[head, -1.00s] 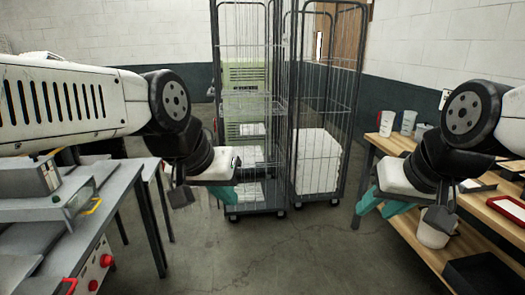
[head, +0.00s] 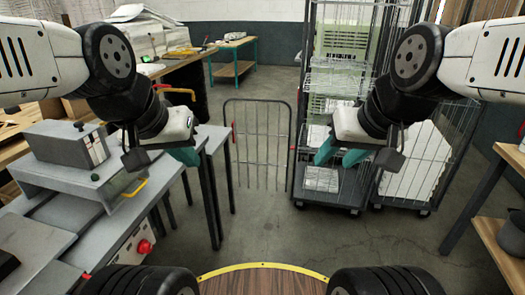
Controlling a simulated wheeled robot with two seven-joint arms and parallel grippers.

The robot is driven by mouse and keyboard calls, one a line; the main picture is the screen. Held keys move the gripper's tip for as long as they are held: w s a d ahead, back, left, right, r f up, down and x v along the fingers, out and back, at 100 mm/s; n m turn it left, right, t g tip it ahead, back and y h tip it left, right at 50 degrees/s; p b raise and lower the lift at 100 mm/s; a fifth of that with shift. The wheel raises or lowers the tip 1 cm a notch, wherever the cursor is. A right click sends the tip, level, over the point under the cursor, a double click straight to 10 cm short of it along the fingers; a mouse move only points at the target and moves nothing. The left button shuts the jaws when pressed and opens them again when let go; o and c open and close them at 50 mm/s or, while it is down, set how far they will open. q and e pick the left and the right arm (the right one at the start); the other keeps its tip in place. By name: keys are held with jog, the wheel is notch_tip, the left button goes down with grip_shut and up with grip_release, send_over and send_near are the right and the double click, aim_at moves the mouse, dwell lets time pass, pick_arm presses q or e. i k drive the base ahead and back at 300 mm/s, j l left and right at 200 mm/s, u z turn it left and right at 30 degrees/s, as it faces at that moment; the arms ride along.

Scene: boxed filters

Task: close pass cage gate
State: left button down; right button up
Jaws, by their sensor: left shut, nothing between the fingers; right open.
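The gate (head: 258,138), a grey barred panel with red fittings at its sides, stands open to the left of the front wire roll cage (head: 347,190). Its right edge is close to the cage's left post; I cannot make out the hinge. The cage holds pale boxed goods on shelves. My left gripper (head: 186,155) is shut and empty, left of the gate in the picture and apart from it. My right gripper (head: 341,157) is open and empty, with its fingers across the lower part of the cage in the picture, hiding some of it.
A grey machine bench (head: 107,187) with a red button stands at the left, its legs near the gate's left edge. A second cage (head: 418,165) with a white load stands at the right, before a wooden shelf (head: 508,157). The central floor (head: 265,230) is clear.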

aim_at(231, 100)
jog(key=i+l, duration=0.1)
jog(key=i, duration=0.5)
jog(key=i+u, duration=0.1)
jog(key=i, duration=0.5)
jog(key=i+l, duration=0.2)
jog(key=i, duration=0.35)
jog(key=i+l+u, duration=0.1)
jog(key=i, duration=0.5)
